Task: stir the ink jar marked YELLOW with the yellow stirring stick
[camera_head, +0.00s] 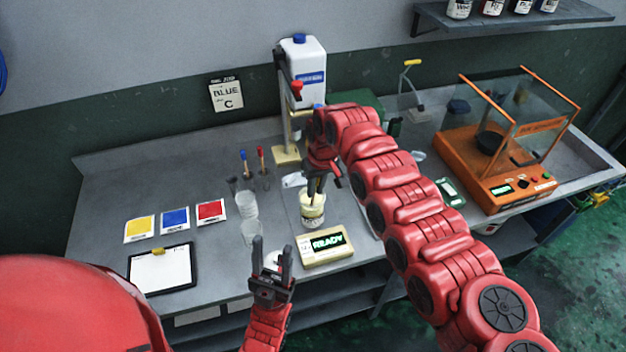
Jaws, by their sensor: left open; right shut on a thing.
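A small jar (312,212) with a pale yellow rim and a label stands on the bench near the middle. Its label is too small to read. My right gripper (317,189) is directly above the jar, pointing down, shut on a thin stick that goes down to the jar's mouth. The stick is mostly hidden by the fingers, and its colour is hard to make out. My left gripper (271,254) is open and empty, pointing up, at the bench's front edge left of the display box.
A box reading READY (327,247) sits in front of the jar. Blue-topped (243,162) and red-topped (261,160) sticks stand behind clear cups (247,205). Colour cards and a clipboard (161,269) lie left. A pump stand (288,155) is behind; an orange balance (500,150) stands right.

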